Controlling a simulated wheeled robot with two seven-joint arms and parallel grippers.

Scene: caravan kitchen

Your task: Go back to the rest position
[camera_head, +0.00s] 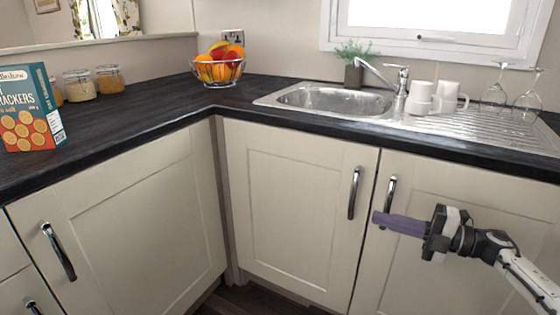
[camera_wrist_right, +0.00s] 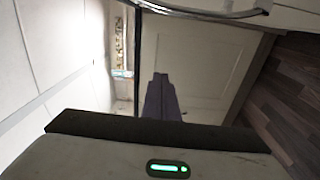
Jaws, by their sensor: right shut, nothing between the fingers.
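My right gripper (camera_head: 376,217) is in front of the right-hand cabinet door below the sink, with its purple fingers pointing left. The fingers are together and empty. In the right wrist view the purple fingers (camera_wrist_right: 160,98) point up the picture, with a cream cabinet door behind them. The fingertips overlap the lower part of a door handle (camera_head: 389,200) in the head view; I cannot tell whether they touch it. My left gripper is not in view.
Cream cabinet doors (camera_head: 295,200) with chrome handles are shut under a dark worktop (camera_head: 150,130). On it stand a cracker box (camera_head: 35,100), jars (camera_head: 78,86), a fruit basket (camera_head: 218,68), mugs (camera_head: 420,97) and upturned glasses (camera_head: 527,100) by the sink (camera_head: 335,99).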

